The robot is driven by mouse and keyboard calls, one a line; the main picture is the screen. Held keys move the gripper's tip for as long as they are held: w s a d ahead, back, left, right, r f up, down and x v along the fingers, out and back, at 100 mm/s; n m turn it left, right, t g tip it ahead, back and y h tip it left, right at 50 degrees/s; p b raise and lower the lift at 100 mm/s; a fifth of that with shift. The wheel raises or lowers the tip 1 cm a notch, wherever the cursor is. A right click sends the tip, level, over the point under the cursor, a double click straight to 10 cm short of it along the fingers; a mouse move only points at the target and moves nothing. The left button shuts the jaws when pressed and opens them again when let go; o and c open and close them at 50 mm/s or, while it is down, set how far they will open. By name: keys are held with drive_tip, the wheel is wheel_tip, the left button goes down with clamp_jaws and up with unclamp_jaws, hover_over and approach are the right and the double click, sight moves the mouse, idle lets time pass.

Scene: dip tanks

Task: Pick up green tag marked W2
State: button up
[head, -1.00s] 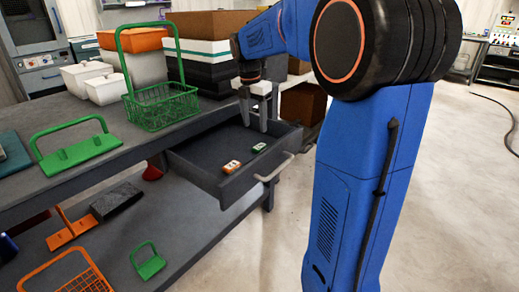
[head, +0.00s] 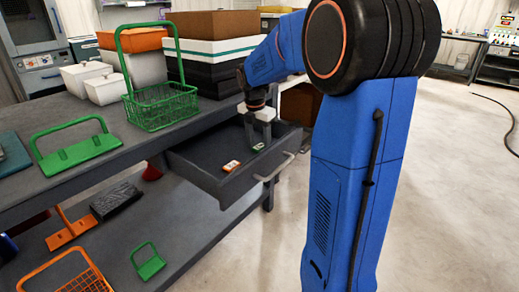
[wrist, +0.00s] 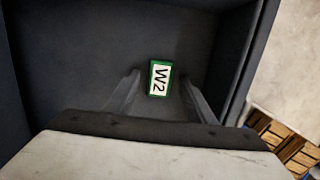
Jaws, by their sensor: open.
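The green tag marked W2 (wrist: 160,78) lies flat in the open drawer (head: 205,178), its white label face up. It also shows in the head view as a small green tag (head: 258,147). My gripper (head: 262,141) points down into the drawer over the green tag. In the wrist view my gripper (wrist: 163,88) is open, with one finger on each side of the tag and space between them. I cannot tell whether either finger touches the tag. An orange tag (head: 231,166) lies in the same drawer, to the left and nearer.
The drawer walls and its front with a handle (head: 273,175) stand close around my gripper. A green wire basket (head: 160,107) stands on the bench above. Stacked boxes (head: 215,52) are behind my arm. Open floor lies to the right.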

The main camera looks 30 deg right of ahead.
drive_tip(key=c, duration=1.1)
